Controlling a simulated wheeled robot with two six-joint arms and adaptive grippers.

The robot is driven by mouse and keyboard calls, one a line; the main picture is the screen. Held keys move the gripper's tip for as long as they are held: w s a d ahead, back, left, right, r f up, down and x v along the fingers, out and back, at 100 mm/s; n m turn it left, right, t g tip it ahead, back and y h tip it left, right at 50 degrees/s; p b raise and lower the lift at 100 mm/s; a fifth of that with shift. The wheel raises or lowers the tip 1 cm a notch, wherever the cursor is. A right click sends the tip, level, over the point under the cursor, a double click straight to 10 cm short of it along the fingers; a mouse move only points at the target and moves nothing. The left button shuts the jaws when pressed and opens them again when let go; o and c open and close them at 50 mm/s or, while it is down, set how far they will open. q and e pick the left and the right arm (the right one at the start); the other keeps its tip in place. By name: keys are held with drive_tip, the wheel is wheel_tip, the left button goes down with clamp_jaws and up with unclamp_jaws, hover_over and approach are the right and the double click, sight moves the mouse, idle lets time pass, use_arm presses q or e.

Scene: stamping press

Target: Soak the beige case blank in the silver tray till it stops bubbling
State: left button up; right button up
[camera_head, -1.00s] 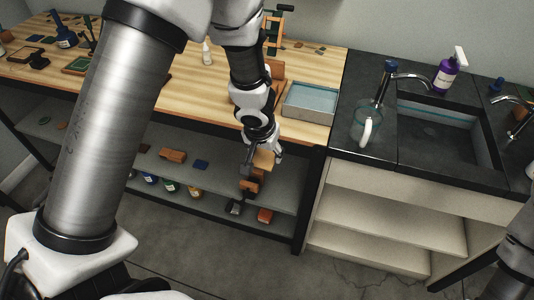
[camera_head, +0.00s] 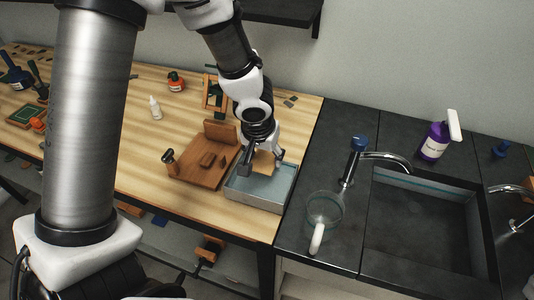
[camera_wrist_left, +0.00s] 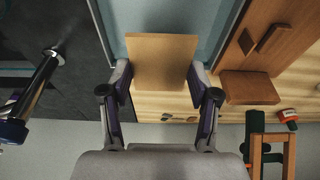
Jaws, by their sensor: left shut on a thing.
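The beige case blank (camera_head: 264,162) is held between the fingers of my left gripper (camera_head: 262,168). In the left wrist view the flat, square blank (camera_wrist_left: 162,58) sits between the two fingertips of the gripper (camera_wrist_left: 160,80). The silver tray (camera_head: 254,199) stands at the right end of the wooden bench, with bluish liquid inside. The gripper and blank are over the tray's far part. I cannot tell whether the blank touches the liquid, and no bubbles can be made out. My right gripper is not in view.
A wooden jig board (camera_head: 196,172) lies just left of the tray. A glass jug (camera_head: 323,214), a tap (camera_head: 384,158) and a sink (camera_head: 420,235) are to the right. A purple spray bottle (camera_head: 434,140) stands behind the sink. A small white bottle (camera_head: 155,107) stands on the bench.

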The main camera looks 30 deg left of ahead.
use_arm(q)
drive_tip(key=shift+s+f+b, duration=0.45)
drive_tip(key=shift+s+b, duration=0.05)
drive_tip(key=shift+s, duration=0.15)
drive_tip(key=shift+s+f+b, duration=0.45)
drive_tip(key=shift+s+b, duration=0.05)
drive_tip(key=shift+s, duration=0.1)
drive_tip(key=b+x, duration=0.4)
drive_tip(key=x, duration=0.1)
drive_tip(key=shift+w+d+f, duration=0.15)
drive_tip(key=shift+w+f, duration=0.05)
drive_tip(key=shift+s+f, duration=0.15)
drive_tip(key=shift+s, duration=0.2)
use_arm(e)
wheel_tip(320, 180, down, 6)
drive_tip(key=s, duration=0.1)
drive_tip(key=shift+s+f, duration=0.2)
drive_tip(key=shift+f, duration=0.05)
use_arm(q)
drive_tip(key=shift+w, duration=0.15)
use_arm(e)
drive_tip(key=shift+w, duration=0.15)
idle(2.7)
